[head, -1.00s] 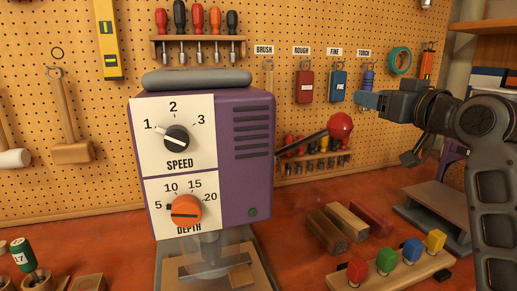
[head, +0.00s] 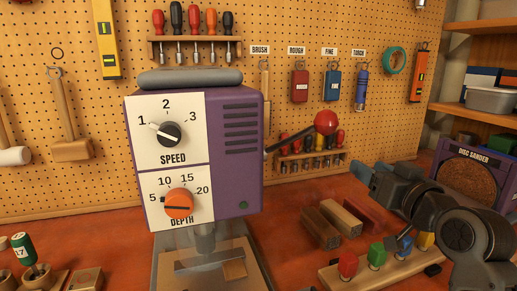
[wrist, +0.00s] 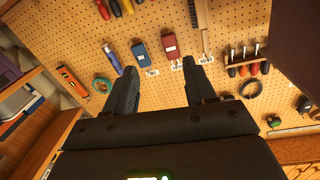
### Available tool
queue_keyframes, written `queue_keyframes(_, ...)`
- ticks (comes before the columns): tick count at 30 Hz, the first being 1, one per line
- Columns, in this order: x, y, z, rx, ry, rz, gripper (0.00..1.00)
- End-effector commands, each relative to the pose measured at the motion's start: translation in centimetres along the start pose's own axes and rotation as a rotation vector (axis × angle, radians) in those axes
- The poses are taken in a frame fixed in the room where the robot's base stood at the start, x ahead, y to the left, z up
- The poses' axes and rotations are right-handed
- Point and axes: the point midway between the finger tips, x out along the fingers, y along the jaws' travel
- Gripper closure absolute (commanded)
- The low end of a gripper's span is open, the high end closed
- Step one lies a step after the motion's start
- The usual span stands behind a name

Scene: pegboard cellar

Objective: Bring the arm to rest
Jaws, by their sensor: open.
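My gripper (head: 374,180) is at the right in the head view, low over the bench and to the right of the purple drill press. In the wrist view my gripper (wrist: 160,85) shows two dark fingers standing apart with nothing between them. The pegboard wall lies beyond the fingers. In the head view my arm folds in at the lower right and hides part of the bench.
The purple drill press (head: 234,150) has a red-knobbed lever (head: 326,122) reaching right. Wood blocks (head: 330,226) lie on the red bench. A rack with coloured knobs (head: 347,265) stands in front, close to my arm. A disc sander (head: 470,180) is behind my arm.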

Motion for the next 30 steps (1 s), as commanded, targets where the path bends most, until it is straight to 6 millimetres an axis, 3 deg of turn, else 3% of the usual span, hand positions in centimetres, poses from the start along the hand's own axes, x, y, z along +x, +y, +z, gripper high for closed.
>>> queue_keyframes(1, -1.1, -0.2, 2.5, 0.018, -0.013, 0.014, 0.45)
queue_keyframes(6, -5.4, -0.8, 9.0, 0.056, -0.030, 0.071, 0.45)
queue_keyframes(15, -15.1, -2.4, 17.9, 0.082, -0.069, 0.166, 0.45)
queue_keyframes(22, -23.5, -4.0, 22.2, 0.068, -0.106, 0.224, 0.45)
queue_keyframes(30, -33.7, -6.0, 24.2, 0.019, -0.153, 0.263, 0.45)
